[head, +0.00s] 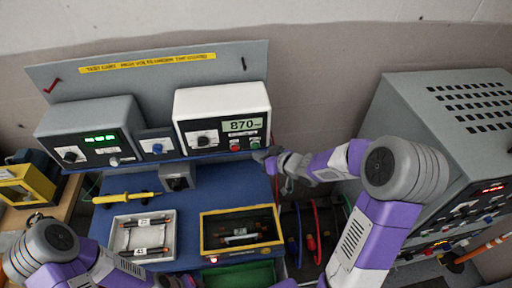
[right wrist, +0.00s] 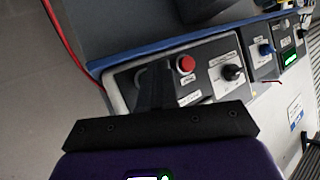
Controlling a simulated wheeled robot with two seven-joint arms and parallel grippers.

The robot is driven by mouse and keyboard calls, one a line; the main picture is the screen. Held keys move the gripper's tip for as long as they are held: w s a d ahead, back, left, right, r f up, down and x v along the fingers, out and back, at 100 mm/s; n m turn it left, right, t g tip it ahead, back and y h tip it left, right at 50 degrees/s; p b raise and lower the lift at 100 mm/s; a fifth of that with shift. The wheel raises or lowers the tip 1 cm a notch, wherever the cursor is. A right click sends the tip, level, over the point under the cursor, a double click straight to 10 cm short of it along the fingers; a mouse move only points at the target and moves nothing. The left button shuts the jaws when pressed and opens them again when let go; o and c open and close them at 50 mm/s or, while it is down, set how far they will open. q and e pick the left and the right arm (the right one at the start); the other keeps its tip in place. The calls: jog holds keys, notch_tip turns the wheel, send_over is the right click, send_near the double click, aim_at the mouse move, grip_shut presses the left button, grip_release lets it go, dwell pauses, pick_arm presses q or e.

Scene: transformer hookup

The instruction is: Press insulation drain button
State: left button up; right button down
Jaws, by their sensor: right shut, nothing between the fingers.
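The white tester box (head: 222,118) stands on the back of the blue bench and shows 870 on its display (head: 241,125). Its front has a black knob (head: 203,140), a red button (head: 235,147) and a green button (head: 254,144); the labels are too small to read. My right gripper (head: 266,157) is shut and empty, just below and right of the green button. In the right wrist view its dark fingers (right wrist: 153,86) lie over the panel beside the red button (right wrist: 186,63); the green button is hidden there, so contact cannot be told. My left gripper (head: 183,282) is at the bottom edge, its fingers unclear.
A grey meter (head: 92,125) with green digits stands left of the tester. A white tray (head: 141,252) and a yellow-rimmed tray (head: 241,250) lie in front with a yellow probe (head: 128,197). A large grey cabinet (head: 436,105) stands at right. Red and blue cables hang between.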

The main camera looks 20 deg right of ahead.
jog(key=shift+w, duration=0.1)
jog(key=shift+w+d+p, duration=0.1)
jog(key=shift+w+p, duration=0.2)
jog(key=shift+w, duration=0.05)
jog(key=shift+w+d, duration=0.1)
jog(key=shift+w, duration=0.3)
dwell(0.6)
jog(key=shift+s, duration=0.2)
jog(key=shift+s+a, duration=0.2)
jog(key=shift+s, duration=0.5)
jog(key=s, duration=0.2)
jog(key=s+a, duration=0.1)
jog(key=s, duration=0.1)
jog(key=s+b, duration=0.1)
jog(key=shift+s+a, duration=0.25)
jog(key=shift+s, duration=0.15)
